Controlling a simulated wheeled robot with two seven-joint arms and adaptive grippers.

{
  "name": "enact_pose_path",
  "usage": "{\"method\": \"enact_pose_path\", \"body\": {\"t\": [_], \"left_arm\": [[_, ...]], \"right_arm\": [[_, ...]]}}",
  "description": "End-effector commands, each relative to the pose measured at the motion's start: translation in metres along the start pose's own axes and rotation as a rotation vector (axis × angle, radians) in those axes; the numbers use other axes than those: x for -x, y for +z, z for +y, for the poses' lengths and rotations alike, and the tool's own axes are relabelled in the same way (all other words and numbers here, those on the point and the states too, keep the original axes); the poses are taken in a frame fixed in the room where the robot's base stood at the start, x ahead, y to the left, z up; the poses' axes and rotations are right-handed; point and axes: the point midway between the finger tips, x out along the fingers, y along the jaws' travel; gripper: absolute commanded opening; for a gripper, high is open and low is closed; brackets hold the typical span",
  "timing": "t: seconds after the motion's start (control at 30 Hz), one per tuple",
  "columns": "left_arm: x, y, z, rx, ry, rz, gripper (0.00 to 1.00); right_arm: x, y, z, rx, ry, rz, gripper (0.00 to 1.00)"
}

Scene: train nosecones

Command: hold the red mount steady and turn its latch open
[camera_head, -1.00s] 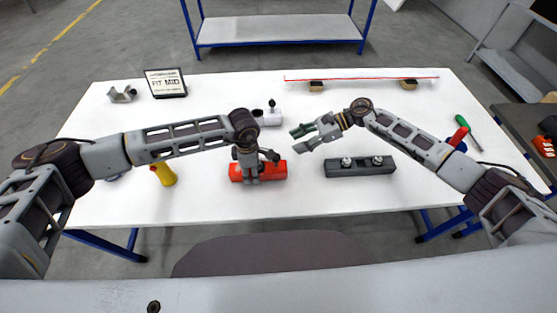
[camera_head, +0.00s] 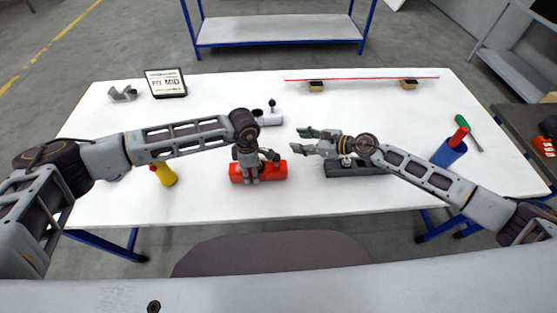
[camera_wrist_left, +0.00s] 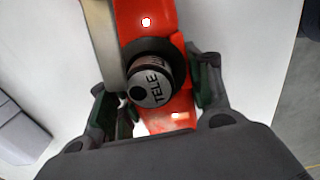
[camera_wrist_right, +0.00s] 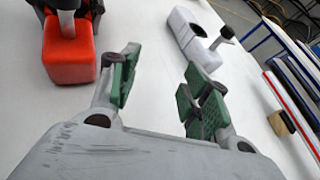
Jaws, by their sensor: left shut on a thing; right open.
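The red mount (camera_head: 277,171) lies near the front middle of the white table. My left gripper (camera_head: 250,180) comes down over it and is shut on it. My right gripper (camera_head: 307,141) is open and empty, right of the mount and above the table. The right wrist view shows the red mount's end (camera_wrist_right: 70,62) left of its open fingers (camera_wrist_right: 160,75).
A dark grey block (camera_head: 340,170) lies partly under my right arm. A sign (camera_head: 166,84) and a red-edged rail (camera_head: 362,79) stand behind.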

Motion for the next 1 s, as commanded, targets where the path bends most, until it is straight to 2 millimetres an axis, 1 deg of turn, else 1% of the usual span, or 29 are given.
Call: {"method": "enact_pose_path", "body": {"t": [0.37, 0.57, 0.77, 1.0], "left_arm": [[0.0, 0.0, 0.0, 0.0, 0.0, 0.0, 0.32], [0.0, 0.0, 0.0, 0.0, 0.0, 0.0, 0.32], [0.0, 0.0, 0.0, 0.0, 0.0, 0.0, 0.32], [0.0, 0.0, 0.0, 0.0, 0.0, 0.0, 0.32]], "right_arm": [[0.013, 0.004, 0.021, -0.042, -0.162, -0.078, 0.47], [0.022, 0.008, 0.038, -0.068, -0.239, -0.128, 0.47], [0.031, 0.009, 0.062, -0.099, -0.304, -0.179, 0.47], [0.042, 0.008, 0.1, -0.147, -0.376, -0.238, 0.47]]}}
